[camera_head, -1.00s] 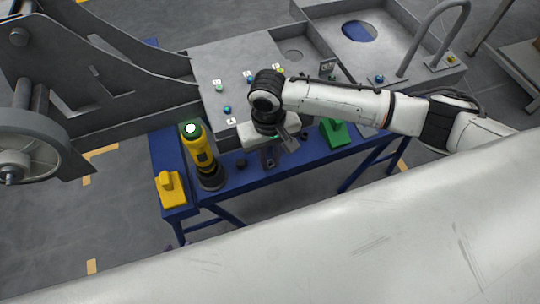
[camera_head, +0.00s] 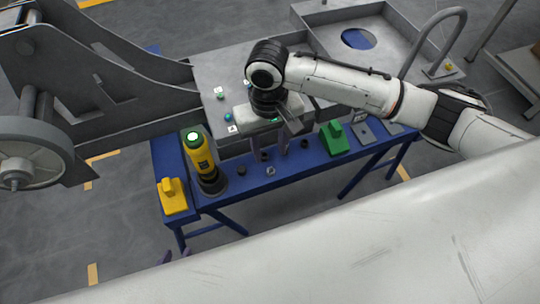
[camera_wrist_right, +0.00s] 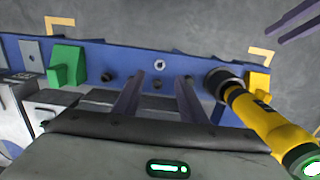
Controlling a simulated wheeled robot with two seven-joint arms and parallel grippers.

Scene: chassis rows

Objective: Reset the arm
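My right arm reaches in from the right in the head view. Its right gripper (camera_head: 267,154) is above the blue bench, fingers apart with nothing between them. Its parted fingers also show in the right wrist view (camera_wrist_right: 159,80). A small metal nut (camera_head: 270,170) lies on the bench beyond the fingertips; it also shows in the wrist view (camera_wrist_right: 160,64).
The blue bench (camera_head: 240,186) carries a yellow-and-black tool (camera_head: 202,158), a yellow block (camera_head: 172,200), a green block (camera_head: 334,139) and small dark parts. A grey chassis (camera_head: 215,62) with small coloured pieces lies behind. Grey floor is open in front of the bench.

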